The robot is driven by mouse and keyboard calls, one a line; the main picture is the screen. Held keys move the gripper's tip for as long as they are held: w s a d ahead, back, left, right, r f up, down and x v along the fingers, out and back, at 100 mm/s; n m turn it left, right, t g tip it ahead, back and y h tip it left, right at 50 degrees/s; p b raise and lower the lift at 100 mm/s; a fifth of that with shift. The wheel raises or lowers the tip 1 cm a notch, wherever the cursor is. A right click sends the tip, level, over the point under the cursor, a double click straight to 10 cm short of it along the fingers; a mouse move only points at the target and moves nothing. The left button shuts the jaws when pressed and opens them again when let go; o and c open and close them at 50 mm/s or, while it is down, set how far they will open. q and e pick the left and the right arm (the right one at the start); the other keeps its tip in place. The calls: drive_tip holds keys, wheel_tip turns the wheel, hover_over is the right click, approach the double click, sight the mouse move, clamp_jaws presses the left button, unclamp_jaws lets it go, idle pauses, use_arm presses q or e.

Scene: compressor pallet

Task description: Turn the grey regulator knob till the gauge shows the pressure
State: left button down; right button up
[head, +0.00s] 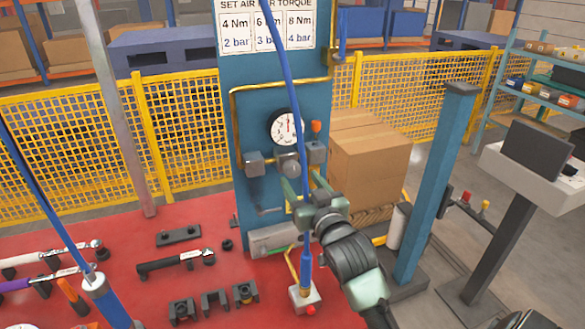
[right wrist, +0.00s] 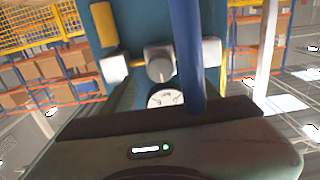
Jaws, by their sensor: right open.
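The grey regulator knob (head: 288,163) sits on the blue post between two grey blocks, just below the round white gauge (head: 286,127). The gauge's needle points roughly upward; its numbers are too small to read. My right gripper (head: 304,189) is open, with its green fingers reaching up toward the regulator from below. Its fingertips appear just below the knob and a little to the right, with nothing between them. The right wrist view shows the knob (right wrist: 159,62) and gauge (right wrist: 166,98) upside down; the gripper body hides part of the gauge. My left gripper is out of view.
A blue hose (head: 284,75) hangs in front of the post and crosses my right gripper; it also shows in the right wrist view (right wrist: 187,50). A torque and bar sign (head: 237,33) is above. A cardboard box (head: 370,160) stands right. Tools lie on the red surface (head: 120,245).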

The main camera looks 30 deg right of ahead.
sight(294, 172)
drive_tip(key=x, duration=0.4)
drive_tip(key=shift+w+f+p, duration=0.1)
drive_tip(key=shift+p, duration=0.3)
drive_tip(key=shift+w, duration=0.4)
drive_tip(key=shift+f, duration=0.1)
clamp_jaws()
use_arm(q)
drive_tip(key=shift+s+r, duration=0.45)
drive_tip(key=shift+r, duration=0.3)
use_arm(e)
drive_tip(key=m+p, duration=0.2)
drive_tip(key=m, duration=0.1)
drive_tip(key=shift+m, duration=0.3)
use_arm(q)
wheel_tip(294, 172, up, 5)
drive_tip(key=p, duration=0.3)
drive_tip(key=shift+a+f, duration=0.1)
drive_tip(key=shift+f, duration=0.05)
use_arm(e)
drive_tip(key=m, duration=0.4)
drive_tip(key=shift+m, duration=0.7)
